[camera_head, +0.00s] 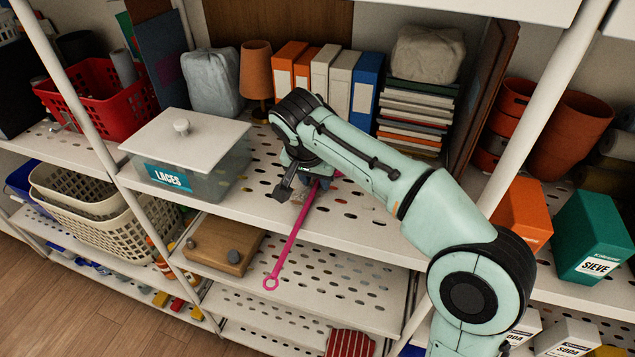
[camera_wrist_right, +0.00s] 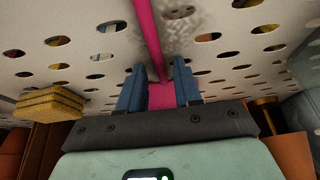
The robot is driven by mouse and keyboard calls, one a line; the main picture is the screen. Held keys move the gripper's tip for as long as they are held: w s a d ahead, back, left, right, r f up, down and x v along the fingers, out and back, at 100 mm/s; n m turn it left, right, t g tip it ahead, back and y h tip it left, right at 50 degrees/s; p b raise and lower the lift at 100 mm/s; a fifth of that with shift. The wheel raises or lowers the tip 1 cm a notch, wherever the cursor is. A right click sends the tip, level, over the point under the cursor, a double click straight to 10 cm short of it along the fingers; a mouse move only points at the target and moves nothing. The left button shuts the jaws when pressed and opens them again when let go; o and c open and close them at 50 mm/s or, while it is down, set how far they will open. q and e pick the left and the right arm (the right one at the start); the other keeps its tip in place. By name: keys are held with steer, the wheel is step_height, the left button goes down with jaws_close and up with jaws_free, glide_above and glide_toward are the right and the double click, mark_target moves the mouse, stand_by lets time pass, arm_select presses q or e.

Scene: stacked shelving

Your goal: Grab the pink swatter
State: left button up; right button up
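The pink swatter (camera_head: 291,242) has a long thin handle with a small loop at its end. It slants down and to the left across the front edge of the middle shelf (camera_head: 360,238). My right gripper (camera_head: 302,187) is at its upper end, low over that shelf. In the right wrist view the blue fingers of the right gripper (camera_wrist_right: 160,85) stand on either side of a wider pink part of the swatter (camera_wrist_right: 149,35). The swatter's far end is hidden. My left gripper is not in view.
A clear LACES box (camera_head: 222,172) stands left of my right gripper. A lamp (camera_head: 257,73), binders (camera_head: 337,82) and stacked books (camera_head: 414,112) stand behind. A white post (camera_head: 548,95) rises on the right. A wooden board (camera_head: 215,243) lies on the shelf below.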

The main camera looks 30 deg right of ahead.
jaws_close()
steer(key=shift+r, duration=0.1)
